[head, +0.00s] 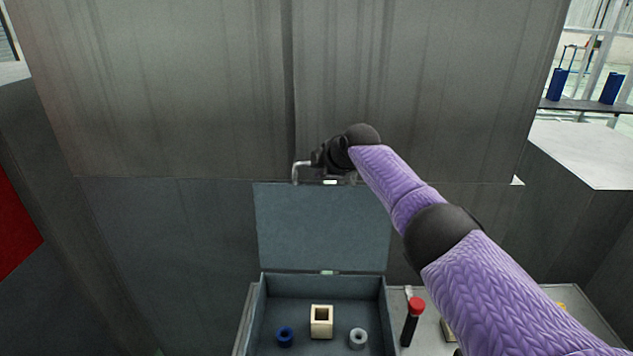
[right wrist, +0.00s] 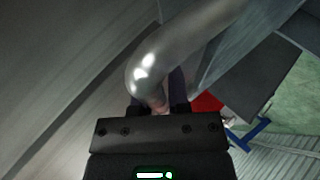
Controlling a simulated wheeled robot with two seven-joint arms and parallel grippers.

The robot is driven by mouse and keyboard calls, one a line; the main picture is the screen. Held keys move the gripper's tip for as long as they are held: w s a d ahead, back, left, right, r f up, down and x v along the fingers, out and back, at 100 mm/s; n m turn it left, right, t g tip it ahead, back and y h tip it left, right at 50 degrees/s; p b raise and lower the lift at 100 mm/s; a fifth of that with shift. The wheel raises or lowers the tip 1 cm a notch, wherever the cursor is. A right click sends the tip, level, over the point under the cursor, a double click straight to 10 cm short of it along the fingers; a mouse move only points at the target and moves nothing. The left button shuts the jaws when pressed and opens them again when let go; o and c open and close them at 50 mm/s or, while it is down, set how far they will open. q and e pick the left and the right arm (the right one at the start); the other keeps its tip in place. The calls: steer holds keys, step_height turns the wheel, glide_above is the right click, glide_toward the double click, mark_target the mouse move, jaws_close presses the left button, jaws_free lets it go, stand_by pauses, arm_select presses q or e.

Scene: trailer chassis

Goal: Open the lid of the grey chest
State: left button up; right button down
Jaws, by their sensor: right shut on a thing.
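The grey chest (head: 261,318) stands open at the bottom centre of the head view. Its lid (head: 323,226) stands raised, about upright, behind the box, in front of the dark panel. A bent metal handle (head: 296,172) shows at the lid's top edge. My right gripper (head: 318,160) is at that edge, shut on the handle. In the right wrist view the shiny curved handle (right wrist: 185,55) runs down between the fingertips, which are partly hidden. My left gripper is not in view.
Inside the chest lie a blue ring (head: 285,336), a cream square block (head: 321,321) and a grey ring (head: 358,338). A red-and-black tool (head: 413,321) lies right of the chest. A large dark panel (head: 200,90) rises close behind the lid.

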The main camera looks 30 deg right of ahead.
steer(key=shift+s+f, duration=0.1)
steer(key=shift+f, duration=0.45)
steer(key=c, duration=0.6)
jaws_free()
steer(key=shift+w, duration=0.2)
steer(key=shift+r, duration=0.1)
steer(key=shift+r, duration=0.15)
steer(key=p+v, duration=0.1)
steer(key=v, duration=0.8)
steer(key=shift+s+r+p, duration=0.25)
steer(key=shift+r+p, duration=0.05)
steer(key=shift+d, duration=0.15)
